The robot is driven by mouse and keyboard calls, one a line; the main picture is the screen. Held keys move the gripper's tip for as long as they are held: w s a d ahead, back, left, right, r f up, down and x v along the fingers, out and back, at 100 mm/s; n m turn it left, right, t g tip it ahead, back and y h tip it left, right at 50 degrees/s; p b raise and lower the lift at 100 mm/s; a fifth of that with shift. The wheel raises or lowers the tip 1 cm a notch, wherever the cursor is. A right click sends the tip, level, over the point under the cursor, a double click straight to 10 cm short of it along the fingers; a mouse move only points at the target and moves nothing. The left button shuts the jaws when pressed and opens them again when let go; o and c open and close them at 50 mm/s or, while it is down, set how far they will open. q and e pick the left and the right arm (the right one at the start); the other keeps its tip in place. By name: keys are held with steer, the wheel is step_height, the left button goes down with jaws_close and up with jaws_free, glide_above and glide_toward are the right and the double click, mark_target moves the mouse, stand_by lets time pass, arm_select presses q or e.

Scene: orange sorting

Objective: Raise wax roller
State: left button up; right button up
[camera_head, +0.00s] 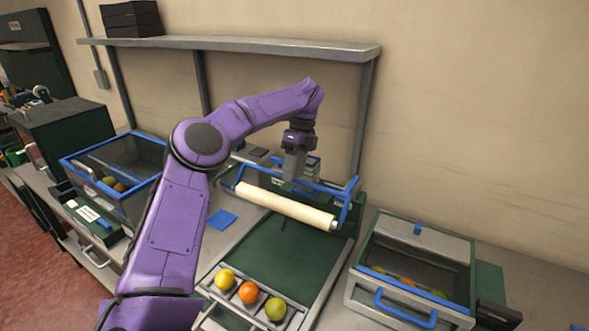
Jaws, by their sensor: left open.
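The wax roller (285,206) is a long cream cylinder. It lies across the green sorting bed in the middle of the view, slanting down to the right, in a frame with blue side arms and a blue bar (318,187) behind it. My purple left arm comes in from the lower left and bends over the bed. My left gripper (293,172) points down just behind the roller, close to the blue bar. Its fingertips are small and partly hidden, so contact cannot be told. My right gripper is not in view.
Three fruits, yellow (225,279), orange (249,292) and greenish (275,308), sit on a rack at the bed's front. A blue-rimmed bin (75,161) stands left, and a blue-handled bin (362,290) stands right. A shelf (250,44) hangs above.

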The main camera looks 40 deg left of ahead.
arm_select(q)
steer(key=shift+w+a, duration=0.1)
stand_by(0.4)
steer(key=p+v, duration=0.7)
steer(key=v, duration=0.3)
steer(key=shift+r, duration=0.3)
steer(key=shift+a, duration=0.1)
steer(key=shift+w, duration=0.1)
